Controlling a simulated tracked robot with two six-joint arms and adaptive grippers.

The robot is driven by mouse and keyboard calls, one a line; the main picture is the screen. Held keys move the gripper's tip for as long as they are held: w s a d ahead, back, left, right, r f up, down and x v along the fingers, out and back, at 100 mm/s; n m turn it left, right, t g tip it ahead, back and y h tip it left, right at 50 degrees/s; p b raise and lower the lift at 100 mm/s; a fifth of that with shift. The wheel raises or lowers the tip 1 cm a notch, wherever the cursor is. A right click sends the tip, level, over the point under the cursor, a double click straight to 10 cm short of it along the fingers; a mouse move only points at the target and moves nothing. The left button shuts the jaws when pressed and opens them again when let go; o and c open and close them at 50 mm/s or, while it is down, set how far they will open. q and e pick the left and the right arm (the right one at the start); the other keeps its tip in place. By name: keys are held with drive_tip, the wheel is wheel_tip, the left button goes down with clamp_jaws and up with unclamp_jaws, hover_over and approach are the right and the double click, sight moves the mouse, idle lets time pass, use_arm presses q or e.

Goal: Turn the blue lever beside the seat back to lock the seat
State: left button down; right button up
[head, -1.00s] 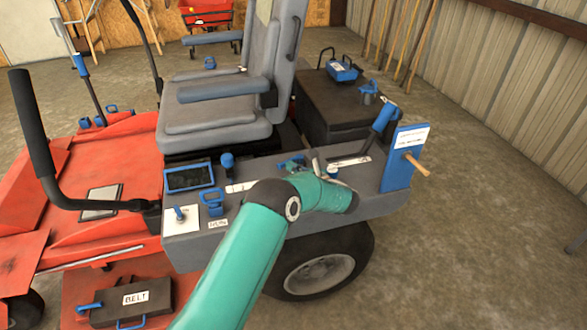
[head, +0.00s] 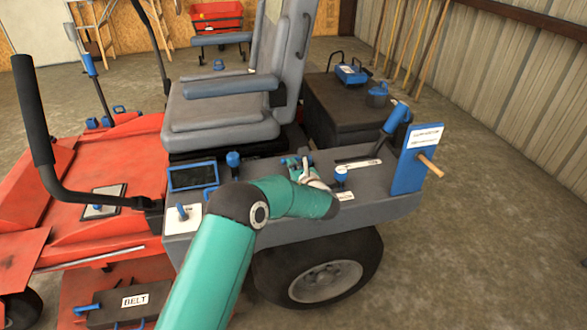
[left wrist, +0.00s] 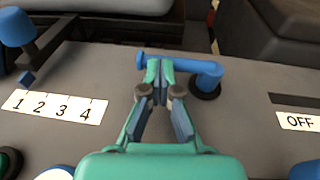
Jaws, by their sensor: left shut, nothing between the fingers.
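The blue lever (left wrist: 205,70) lies nearly flat on the grey side console beside the seat in the left wrist view. Its round pivot is at the right and its bar runs left to a small blue end. My left gripper (left wrist: 160,66) is shut and empty, its fingertips at the left part of the bar and hiding some of it. I cannot tell whether they touch. In the head view the left gripper (head: 305,162) is over the console near the seat (head: 225,115), and the lever is mostly hidden there. My right gripper is not in view.
The console also carries a dark screen (head: 193,176), blue knobs (head: 341,174) and a 1-2-3-4 label (left wrist: 54,106). A blue upright panel (head: 415,160) with a wooden peg stands at its right end. The seat's armrest (head: 226,89) overhangs the far side.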

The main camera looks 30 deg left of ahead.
use_arm(q)
drive_tip(key=shift+s+d, duration=0.15)
drive_tip(key=shift+d, duration=0.05)
drive_tip(key=v, duration=0.4)
drive_tip(key=shift+s+b, duration=0.1)
drive_tip(key=shift+b, duration=0.25)
drive_tip(key=v, duration=0.6)
drive_tip(key=s+a+v, duration=0.1)
drive_tip(key=v, duration=0.2)
drive_tip(key=shift+d+r+p, duration=0.1)
drive_tip(key=shift+p, duration=0.3)
drive_tip(key=shift+s, duration=0.1)
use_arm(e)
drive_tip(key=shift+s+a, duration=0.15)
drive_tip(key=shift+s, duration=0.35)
